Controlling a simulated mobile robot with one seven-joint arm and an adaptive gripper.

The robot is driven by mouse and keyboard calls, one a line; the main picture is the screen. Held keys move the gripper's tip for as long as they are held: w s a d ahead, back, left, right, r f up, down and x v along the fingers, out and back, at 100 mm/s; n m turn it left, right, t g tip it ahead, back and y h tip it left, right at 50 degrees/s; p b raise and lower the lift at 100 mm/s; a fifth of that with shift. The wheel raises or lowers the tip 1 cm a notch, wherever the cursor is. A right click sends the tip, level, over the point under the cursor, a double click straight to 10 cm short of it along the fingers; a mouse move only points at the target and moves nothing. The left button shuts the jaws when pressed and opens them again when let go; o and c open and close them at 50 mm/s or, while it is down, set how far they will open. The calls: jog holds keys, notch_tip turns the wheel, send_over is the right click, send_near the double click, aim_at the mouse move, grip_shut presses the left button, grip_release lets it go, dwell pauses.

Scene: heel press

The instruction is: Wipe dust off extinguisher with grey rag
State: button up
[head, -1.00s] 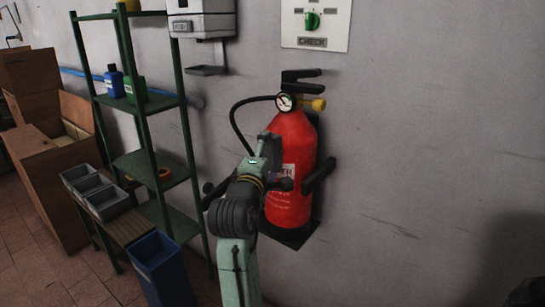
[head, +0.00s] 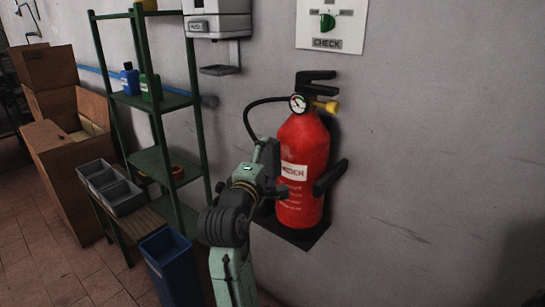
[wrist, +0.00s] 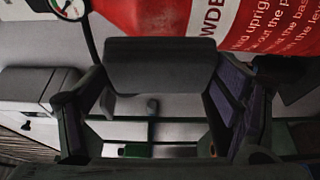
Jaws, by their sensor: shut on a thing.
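The red fire extinguisher (head: 304,150) stands upright in a black wall bracket, with a white label, a gauge and a black hose. In the wrist view its red body (wrist: 160,14) fills the top, with a faint pale smudge left of the label. My gripper (head: 273,178) is beside the extinguisher's left side in the head view. In the wrist view my gripper (wrist: 160,90) is shut on a dark grey pad-like thing, the grey rag (wrist: 160,65), close to the red body. I cannot tell whether the rag touches it. The rag is not clear in the head view.
A green shelf rack (head: 150,101) with bottles stands left of my arm. A check panel (head: 331,25) hangs above the extinguisher. The wall to the right is clear.

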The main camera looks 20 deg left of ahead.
jog(key=shift+s+a, duration=0.2)
jog(key=shift+s, duration=0.3)
jog(key=shift+s+a, duration=0.15)
jog(key=shift+s, duration=0.35)
jog(key=s, duration=0.1)
jog(key=s+a+p, duration=0.1)
jog(key=s, duration=0.1)
jog(key=shift+w, duration=0.15)
jog(key=shift+y, duration=0.3)
jog(key=shift+w+d+p, duration=0.35)
jog(key=shift+w+d, duration=0.05)
jog(key=shift+w, duration=0.6)
jog(key=shift+w+d+p, duration=0.35)
jog(key=shift+w+d, duration=0.1)
jog(key=shift+w, duration=0.55)
jog(key=shift+w+d+p, duration=0.35)
jog(key=shift+w+d, duration=0.05)
jog(key=shift+w, duration=0.6)
jog(key=shift+w+d, duration=0.2)
jog(key=shift+w, duration=0.3)
jog(key=shift+w+d, duration=0.15)
jog(key=shift+w, duration=0.35)
